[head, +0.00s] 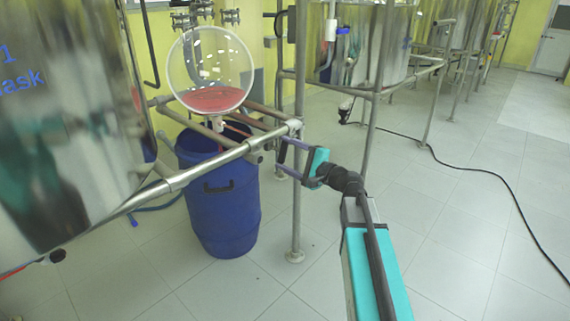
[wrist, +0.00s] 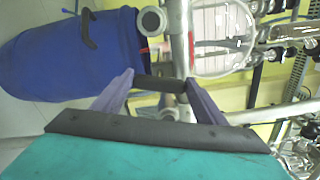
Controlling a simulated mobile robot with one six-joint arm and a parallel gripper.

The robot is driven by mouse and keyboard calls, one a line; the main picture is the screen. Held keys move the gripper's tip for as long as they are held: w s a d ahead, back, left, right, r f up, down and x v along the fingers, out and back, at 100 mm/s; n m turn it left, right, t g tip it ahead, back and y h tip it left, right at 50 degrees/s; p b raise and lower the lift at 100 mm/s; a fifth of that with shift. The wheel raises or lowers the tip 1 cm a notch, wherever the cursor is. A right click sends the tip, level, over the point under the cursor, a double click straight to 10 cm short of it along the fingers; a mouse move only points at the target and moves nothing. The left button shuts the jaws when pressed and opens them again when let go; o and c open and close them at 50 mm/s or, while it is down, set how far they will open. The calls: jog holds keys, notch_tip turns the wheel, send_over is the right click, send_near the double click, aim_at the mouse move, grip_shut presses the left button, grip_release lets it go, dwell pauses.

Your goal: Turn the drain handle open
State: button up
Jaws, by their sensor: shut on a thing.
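A round glass flask (head: 210,72) with red liquid in its bottom hangs in a metal frame in the head view. A short outlet (head: 217,123) points down from it toward the blue barrel. My gripper (head: 282,152) is beside the frame's corner post, to the right of the flask. In the wrist view, the two purple fingers of my gripper (wrist: 160,80) are at either end of a short dark bar, the drain handle (wrist: 160,84). The gripper is shut on this handle. The valve body behind it is mostly hidden by the frame pipes.
A blue barrel (head: 222,205) stands under the flask and also shows in the wrist view (wrist: 60,62). Metal frame pipes (head: 215,163) run close to my gripper. A shiny vessel (head: 70,120) fills the left side. The tiled floor at right is free except for a black cable (head: 470,172).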

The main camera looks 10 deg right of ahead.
jog(key=shift+s+a+f+n+b, duration=0.1)
jog(key=shift+f+n+b, duration=0.05)
jog(key=shift+n+b, duration=0.6)
jog(key=shift+s+a+f+n+b, duration=0.1)
jog(key=shift+f+n+b, duration=0.05)
jog(key=shift+n+b, duration=0.6)
jog(key=o, duration=1)
jog(key=shift+o, duration=0.3)
jog(key=shift+w+d+r, duration=0.1)
jog(key=shift+r, duration=0.05)
jog(key=shift+d, duration=0.1)
jog(key=p+v, duration=0.3)
jog(key=v, duration=1)
jog(key=shift+s+d, duration=0.2)
jog(key=shift+s, duration=0.15)
